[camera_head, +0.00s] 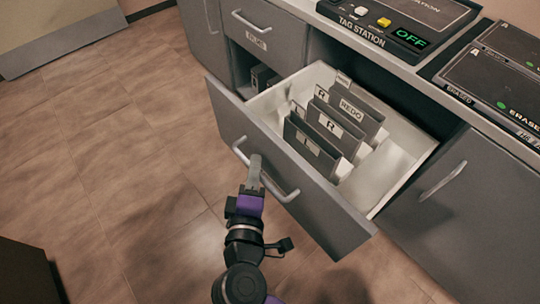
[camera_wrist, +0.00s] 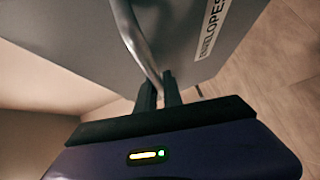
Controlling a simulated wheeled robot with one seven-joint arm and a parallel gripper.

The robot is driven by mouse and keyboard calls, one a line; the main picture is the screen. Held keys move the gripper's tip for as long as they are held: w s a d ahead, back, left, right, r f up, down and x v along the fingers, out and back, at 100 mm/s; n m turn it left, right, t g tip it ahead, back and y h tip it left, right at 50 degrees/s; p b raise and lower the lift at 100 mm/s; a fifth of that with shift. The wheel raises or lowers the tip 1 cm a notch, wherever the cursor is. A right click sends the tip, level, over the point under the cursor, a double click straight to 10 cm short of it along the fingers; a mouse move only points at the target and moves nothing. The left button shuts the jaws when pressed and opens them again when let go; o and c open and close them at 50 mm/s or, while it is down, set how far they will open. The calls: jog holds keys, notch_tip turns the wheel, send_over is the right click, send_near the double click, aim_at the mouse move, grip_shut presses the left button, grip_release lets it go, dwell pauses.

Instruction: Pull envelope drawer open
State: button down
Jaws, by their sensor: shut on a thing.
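The envelope drawer (camera_head: 280,165) is grey-fronted with a white inside and stands well out of the cabinet in the head view. Its front carries a bar handle (camera_head: 283,193), which also shows in the wrist view (camera_wrist: 134,38). A label ending in "ELOPES" (camera_wrist: 211,27) is on the drawer front in the wrist view. My gripper (camera_head: 255,168) is shut on the handle, with both fingers (camera_wrist: 159,92) at the bar. Grey envelopes or dividers (camera_head: 325,130) marked L, R and REDO stand upright inside the drawer. The far side of the handle grip is partly hidden.
A closed drawer (camera_head: 268,22) and a compartment with dark items (camera_head: 262,78) lie left of the open drawer. A closed cabinet door with a handle (camera_head: 443,182) is at the right. The tag station (camera_head: 400,25) sits on the counter above. Floor (camera_head: 110,150) at the left is clear.

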jog(key=shift+s+a, duration=0.85)
jog(key=shift+a, duration=0.3)
jog(key=c, duration=1.5)
grip_release()
jog(key=s+a+r+p, duration=0.1)
jog(key=s, duration=0.6)
jog(key=shift+s+p, duration=0.3)
